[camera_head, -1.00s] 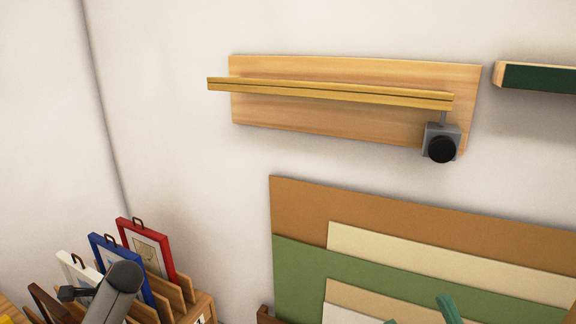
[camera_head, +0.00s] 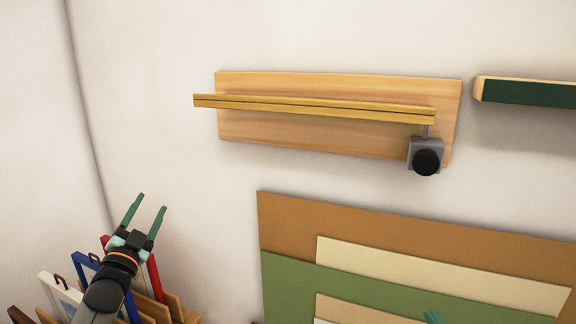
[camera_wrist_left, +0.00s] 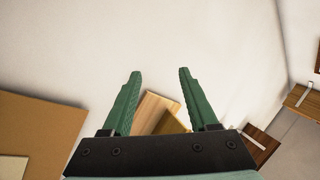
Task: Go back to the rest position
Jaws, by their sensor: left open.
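My left gripper (camera_head: 152,203) is raised in front of the framed prints at the lower left, its two green fingers apart and nothing between them. In the left wrist view the left gripper (camera_wrist_left: 155,75) is also open and empty, pointing toward the pale wall. A small teal tip (camera_head: 433,316) at the bottom edge looks like part of my right gripper; the rest is out of view. The red frame (camera_head: 153,278), blue frame (camera_head: 82,262) and white frame (camera_head: 48,284) stand in a row, partly hidden by my left arm.
A wooden wall board (camera_head: 340,88) carries a yellow rail (camera_head: 310,106) with a grey and black device (camera_head: 425,157) at its right end. Brown, green and cream panels (camera_head: 300,215) stand below. A dark green ledge (camera_head: 530,92) is at upper right.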

